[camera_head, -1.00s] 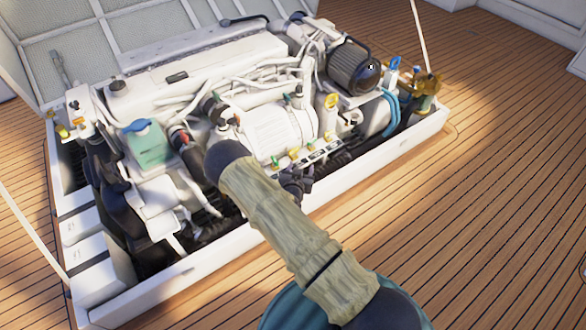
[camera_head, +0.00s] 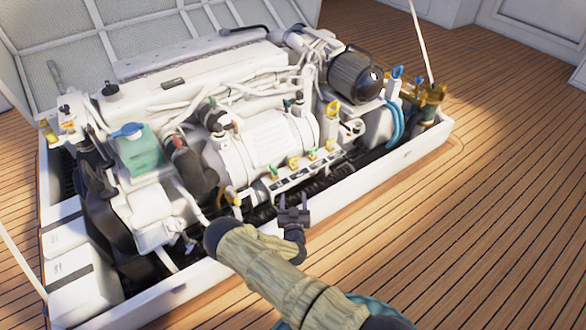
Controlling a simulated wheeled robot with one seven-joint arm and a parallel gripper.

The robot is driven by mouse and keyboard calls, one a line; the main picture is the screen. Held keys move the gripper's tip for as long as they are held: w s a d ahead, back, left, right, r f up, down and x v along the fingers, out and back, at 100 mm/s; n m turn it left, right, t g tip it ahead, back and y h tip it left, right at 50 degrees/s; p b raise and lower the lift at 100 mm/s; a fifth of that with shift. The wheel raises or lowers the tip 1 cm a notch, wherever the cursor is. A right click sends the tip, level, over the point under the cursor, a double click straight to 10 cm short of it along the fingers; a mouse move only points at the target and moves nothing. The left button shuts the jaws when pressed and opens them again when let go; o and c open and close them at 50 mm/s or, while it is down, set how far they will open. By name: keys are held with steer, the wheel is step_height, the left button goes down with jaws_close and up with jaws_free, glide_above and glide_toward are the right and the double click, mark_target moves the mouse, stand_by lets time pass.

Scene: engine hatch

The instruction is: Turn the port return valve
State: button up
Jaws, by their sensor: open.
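A white manifold bar (camera_head: 285,183) runs along the front of the engine. It carries a row of small valves with green and yellow handles: a green one (camera_head: 273,172) at the left end, a yellow one (camera_head: 294,162) beside it, and more to the right. I cannot tell which is the port return valve, as no label is readable. My gripper (camera_head: 294,198) is open and empty. It is below and in front of the manifold, its two dark fingers pointing up toward the valves, apart from the handles in the picture.
The white engine (camera_head: 264,142) sits in a hatch with a raised white rim (camera_head: 375,172). A teal-green tank (camera_head: 138,150) is at the left, a dark cylinder (camera_head: 352,75) at the upper right. Blue hoses (camera_head: 396,122) and brass fittings (camera_head: 430,95) are at the right. Open wooden deck (camera_head: 480,220) lies right.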

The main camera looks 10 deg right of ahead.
mark_target(293, 163)
steer(key=w+b, duration=0.2)
steer(key=w, duration=0.3)
steer(key=w+d+b, duration=0.1)
steer(key=w+b, duration=0.1)
steer(key=w, duration=0.3)
steer(key=w+d+b, duration=0.1)
steer(key=w+b, duration=0.2)
steer(key=w, duration=0.2)
steer(key=shift+w+d+f, duration=0.1)
steer(key=shift+d+f, duration=0.05)
steer(key=shift+d, duration=0.1)
steer(key=shift+w, duration=0.45)
steer(key=shift+r, duration=0.2)
steer(key=shift+c, duration=0.5)
